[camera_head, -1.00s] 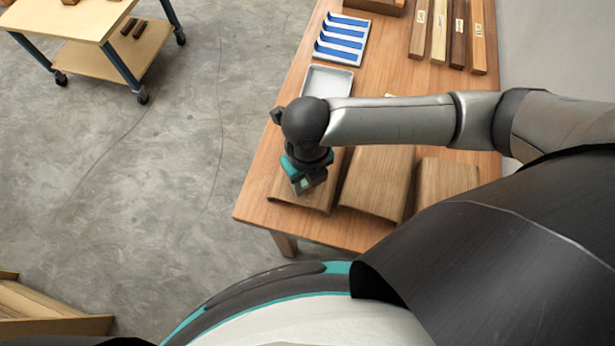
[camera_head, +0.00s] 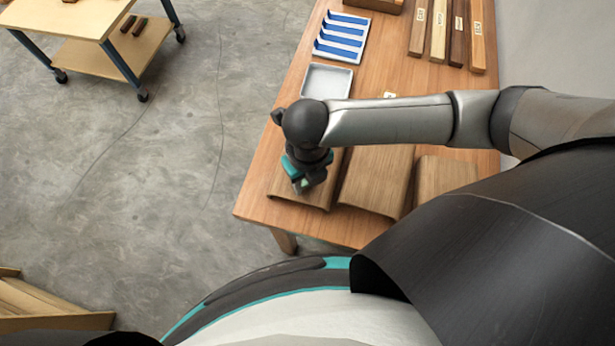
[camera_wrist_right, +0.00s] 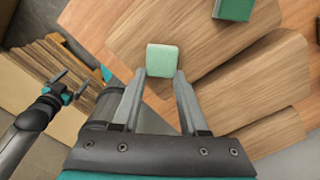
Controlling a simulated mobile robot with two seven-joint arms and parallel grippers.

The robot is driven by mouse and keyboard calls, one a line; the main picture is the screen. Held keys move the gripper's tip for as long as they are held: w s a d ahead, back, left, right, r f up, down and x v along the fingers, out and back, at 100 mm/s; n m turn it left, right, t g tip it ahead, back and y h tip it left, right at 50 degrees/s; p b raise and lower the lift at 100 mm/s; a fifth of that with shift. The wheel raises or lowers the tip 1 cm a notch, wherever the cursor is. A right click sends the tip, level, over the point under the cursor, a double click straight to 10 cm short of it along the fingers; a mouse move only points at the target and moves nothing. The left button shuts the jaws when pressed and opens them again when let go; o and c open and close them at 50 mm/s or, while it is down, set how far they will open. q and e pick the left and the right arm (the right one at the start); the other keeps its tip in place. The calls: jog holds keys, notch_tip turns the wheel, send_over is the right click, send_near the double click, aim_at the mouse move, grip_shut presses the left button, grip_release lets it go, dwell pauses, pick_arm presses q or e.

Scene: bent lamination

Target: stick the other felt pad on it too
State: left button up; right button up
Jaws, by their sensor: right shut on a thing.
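My right gripper (camera_head: 303,188) is over the leftmost bent wooden piece (camera_head: 325,197) near the table's front. In the right wrist view its fingertips (camera_wrist_right: 161,78) are shut on a pale green pad (camera_wrist_right: 162,60), which is over the wood. I cannot tell whether the pad touches it. A darker green block or pad (camera_wrist_right: 234,9) lies on the wood at the top edge of that view, partly cut off. My left gripper (camera_wrist_right: 68,87) shows at the left of the right wrist view, fingers apart and empty, away from the wooden pieces.
More bent wooden pieces (camera_head: 377,180) (camera_head: 444,178) lie to the right. Behind are an empty grey tray (camera_head: 327,82), a white tray with blue strips (camera_head: 341,38) and several labelled wooden bars (camera_head: 458,35). A cart (camera_head: 130,55) stands at the upper left; open floor lies between.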

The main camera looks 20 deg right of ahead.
jog(key=shift+f, duration=0.4)
dwell(0.5)
jog(key=o, duration=1)
jog(key=shift+o, duration=0.2)
jog(key=shift+r, duration=0.15)
jog(key=shift+r+p, duration=3.4)
jog(key=shift+p, duration=0.5)
